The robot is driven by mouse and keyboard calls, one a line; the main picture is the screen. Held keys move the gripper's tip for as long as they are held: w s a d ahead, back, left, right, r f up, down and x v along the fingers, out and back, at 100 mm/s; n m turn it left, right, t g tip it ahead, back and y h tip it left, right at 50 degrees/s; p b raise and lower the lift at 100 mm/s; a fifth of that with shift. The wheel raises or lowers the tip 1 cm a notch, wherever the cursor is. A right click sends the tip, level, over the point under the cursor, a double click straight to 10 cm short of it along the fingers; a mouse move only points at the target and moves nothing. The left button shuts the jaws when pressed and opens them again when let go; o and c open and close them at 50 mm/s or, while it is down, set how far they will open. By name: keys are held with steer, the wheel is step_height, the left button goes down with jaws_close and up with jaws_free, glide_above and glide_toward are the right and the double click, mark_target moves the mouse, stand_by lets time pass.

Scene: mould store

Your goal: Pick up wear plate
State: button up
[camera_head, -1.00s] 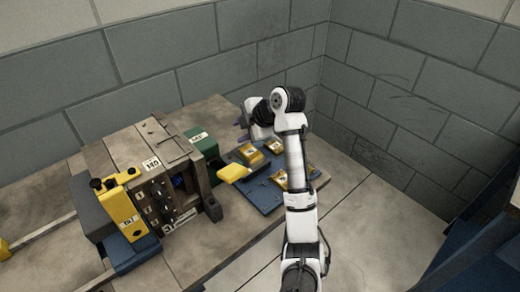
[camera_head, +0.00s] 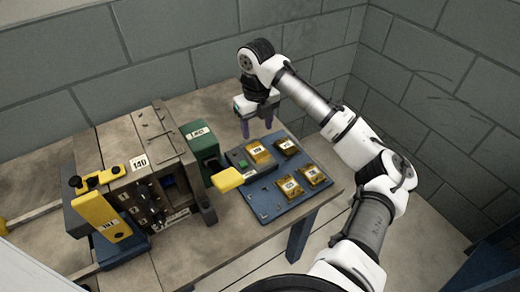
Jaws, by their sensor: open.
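Several gold-brown plates with white labels lie on a blue tray (camera_head: 264,210). They are a back-left plate (camera_head: 259,154), a back-right plate (camera_head: 287,146), a front-left plate (camera_head: 290,188) and a front-right plate (camera_head: 314,175). I cannot tell from the labels which one is the wear plate. My gripper (camera_head: 257,134) is open and empty and points down, with dark purple fingers. It is above the back-left side of the tray, just behind the back-left plate, and touches no plate that I can see.
A mould block (camera_head: 165,163) labelled 140 stands left of the tray. Beside it are a green block (camera_head: 199,137), a yellow paddle-shaped part (camera_head: 228,180) and a yellow clamp (camera_head: 104,218). A block wall is behind the table (camera_head: 215,240). The table's right front edge is close to the tray.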

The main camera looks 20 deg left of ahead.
mark_target(258, 151)
step_height(258, 151, down, 3)
steer(key=shift+f, duration=0.2)
steer(key=shift+s+d+f+p, duration=0.1)
steer(key=shift+f+p, duration=0.45)
steer(key=shift+f, duration=0.85)
steer(key=shift+s+d+f+p, duration=0.1)
steer(key=shift+f+p, duration=0.45)
steer(key=shift+f, duration=0.8)
steer(key=shift+c, duration=0.5)
steer(key=c, duration=0.9)
steer(key=shift+w+r, duration=0.1)
steer(key=shift+c, duration=1)
steer(key=shift+r, duration=0.1)
